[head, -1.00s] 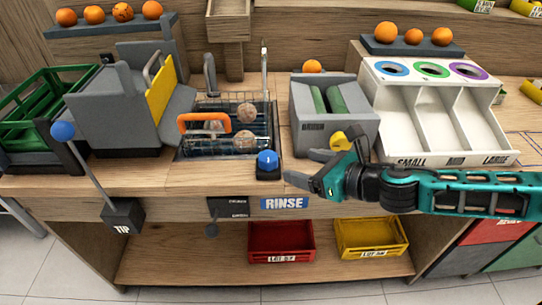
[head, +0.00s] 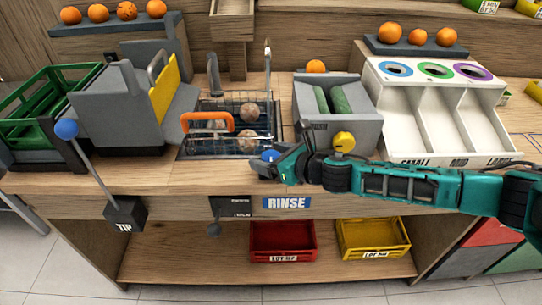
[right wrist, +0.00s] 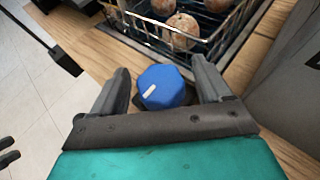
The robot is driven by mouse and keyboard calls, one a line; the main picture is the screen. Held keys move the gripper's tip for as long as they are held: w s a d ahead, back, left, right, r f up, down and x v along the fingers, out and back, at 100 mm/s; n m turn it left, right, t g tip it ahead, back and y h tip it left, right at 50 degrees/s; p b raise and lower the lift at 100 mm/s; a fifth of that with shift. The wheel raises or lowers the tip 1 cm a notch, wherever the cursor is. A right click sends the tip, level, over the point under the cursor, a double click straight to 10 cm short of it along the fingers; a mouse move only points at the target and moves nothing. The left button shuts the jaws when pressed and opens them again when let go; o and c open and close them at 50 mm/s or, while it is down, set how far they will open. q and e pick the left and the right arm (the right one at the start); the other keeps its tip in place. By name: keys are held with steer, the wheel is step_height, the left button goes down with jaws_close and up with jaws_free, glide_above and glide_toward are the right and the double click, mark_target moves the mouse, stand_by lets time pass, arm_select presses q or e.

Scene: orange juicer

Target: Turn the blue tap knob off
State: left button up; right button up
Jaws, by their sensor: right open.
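The blue tap knob (right wrist: 163,87) sits on a dark base at the counter's front edge, beside the rinse basket. It has a white mark on its top. In the head view only a bit of the blue knob (head: 270,155) shows, the rest hidden by my right gripper. My right gripper (right wrist: 165,85) is open, with one finger on either side of the knob. I cannot tell whether the fingers touch it. In the head view the right gripper (head: 275,160) reaches in from the right, over the knob.
A wire basket (head: 225,115) with an orange handle holds several dirty balls just behind the knob. A grey box with green rollers (head: 336,112) stands to the right. A tip lever with a blue ball (head: 67,128) is at left. Red (head: 283,240) and yellow crates (head: 372,238) lie below.

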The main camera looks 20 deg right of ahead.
steer(key=c, duration=1)
steer(key=shift+o, duration=0.2)
steer(key=shift+a+m+h, duration=0.1)
steer(key=shift+m+h, duration=0.3)
steer(key=m+t+h, duration=0.1)
steer(key=m+h, duration=0.2)
steer(key=h, duration=0.1)
steer(key=shift+m+t+p, duration=0.3)
steer(key=m+h, duration=0.5)
steer(key=h, duration=0.1)
steer(key=shift+a+g, duration=0.1)
steer(key=shift+g, duration=0.3)
steer(key=m+g+h, duration=0.1)
steer(key=m+h, duration=0.1)
steer(key=m+g+h, duration=0.1)
steer(key=m+h, duration=0.1)
steer(key=m, duration=0.1)
steer(key=shift+r+g+h, duration=0.1)
steer(key=shift+g+h, duration=0.3)
steer(key=shift+m+g+h, duration=1.3)
steer(key=shift+m+g, duration=0.3)
steer(key=shift+m, duration=0.2)
steer(key=shift+d, duration=0.2)
